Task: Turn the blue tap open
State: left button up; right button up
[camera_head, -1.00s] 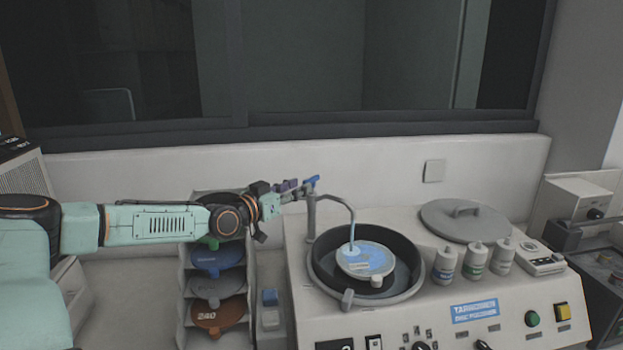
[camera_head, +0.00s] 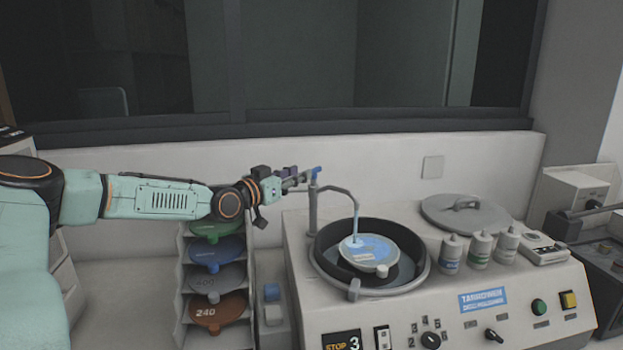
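The blue tap (camera_head: 316,171) is a small lever on top of a grey post at the back left of the polisher. A curved grey spout (camera_head: 340,190) runs from the post over the round bowl (camera_head: 321,262). A pale blue streak hangs below the spout's end, above the blue and white disc (camera_head: 368,250). My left gripper (camera_head: 304,177) reaches in from the left, with its fingertips at the tap's left side. I cannot tell whether they touch the lever or how far apart they are. My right gripper is not in view.
A rack of coloured discs (camera_head: 218,310) stands below my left forearm. A grey lid (camera_head: 465,215) and several bottles (camera_head: 479,250) sit right of the bowl. The polisher's front panel has knobs and buttons. The wall behind is close; space above the bowl is clear.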

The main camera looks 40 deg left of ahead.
aim_at(313, 169)
pick_arm(q)
jog(key=w+b, duration=0.2)
jog(key=w, duration=0.1)
jog(key=shift+w+d+f+b, duration=0.1)
jog(key=shift+w+f+b, duration=0.15)
jog(key=shift+b, duration=0.15)
jog(key=shift+w+r, duration=0.15)
jog(key=shift+w, duration=0.65)
jog(key=shift+w+d, duration=0.1)
jog(key=shift+w, duration=0.65)
jog(key=shift+a, duration=0.2)
jog(key=shift+s+d+r, duration=0.1)
jog(key=shift+s+d, duration=0.05)
jog(key=shift+s, duration=0.1)
jog(key=shift+c, duration=0.3)
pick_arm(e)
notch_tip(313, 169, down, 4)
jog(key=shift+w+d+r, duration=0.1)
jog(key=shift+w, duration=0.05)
